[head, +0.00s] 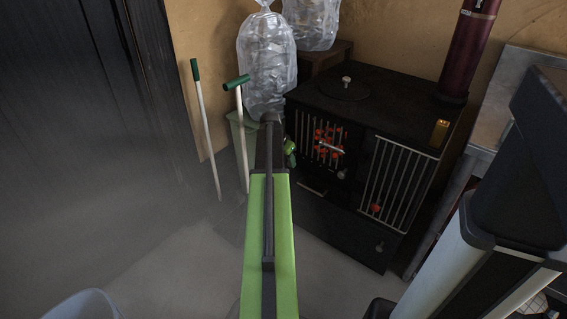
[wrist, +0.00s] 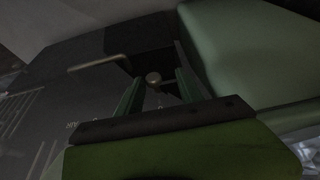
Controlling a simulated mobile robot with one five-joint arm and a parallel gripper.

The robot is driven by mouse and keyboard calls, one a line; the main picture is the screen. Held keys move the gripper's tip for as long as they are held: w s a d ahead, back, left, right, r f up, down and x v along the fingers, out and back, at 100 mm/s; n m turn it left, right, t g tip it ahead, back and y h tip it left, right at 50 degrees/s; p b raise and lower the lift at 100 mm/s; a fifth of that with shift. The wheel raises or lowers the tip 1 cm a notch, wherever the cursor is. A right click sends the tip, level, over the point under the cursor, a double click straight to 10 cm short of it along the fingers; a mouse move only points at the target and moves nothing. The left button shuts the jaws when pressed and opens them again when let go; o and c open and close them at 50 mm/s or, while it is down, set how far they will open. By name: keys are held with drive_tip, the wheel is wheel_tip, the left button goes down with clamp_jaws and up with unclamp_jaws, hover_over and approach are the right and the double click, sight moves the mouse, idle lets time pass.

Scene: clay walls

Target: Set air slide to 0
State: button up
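A black stove (head: 360,105) stands against the clay wall in the head view. In the wrist view, a small round pale knob (wrist: 153,78), apparently the air slide's, sits at a dark recess in a dark panel. Faint lettering (wrist: 72,124) that seems to read "AIR" is on the panel. My gripper (wrist: 157,90) is open, with a green finger on each side of the knob; I cannot tell whether either touches it. In the head view my gripper (head: 290,150) is at the stove's left front, and the knob is hidden there. The slide's setting is not readable.
A bent metal handle (wrist: 98,62) lies left of the knob. A pale green bin (head: 240,142) and two green-handled tools (head: 242,130) stand left of the stove. A clear bag (head: 266,60) is behind. A metal-edged table (head: 490,115) is at right.

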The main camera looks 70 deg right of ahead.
drive_tip(key=shift+r, duration=0.15)
drive_tip(key=p+v, duration=1.6)
drive_tip(key=v, duration=0.1)
drive_tip(key=shift+a+r, duration=0.2)
drive_tip(key=shift+w, duration=0.1)
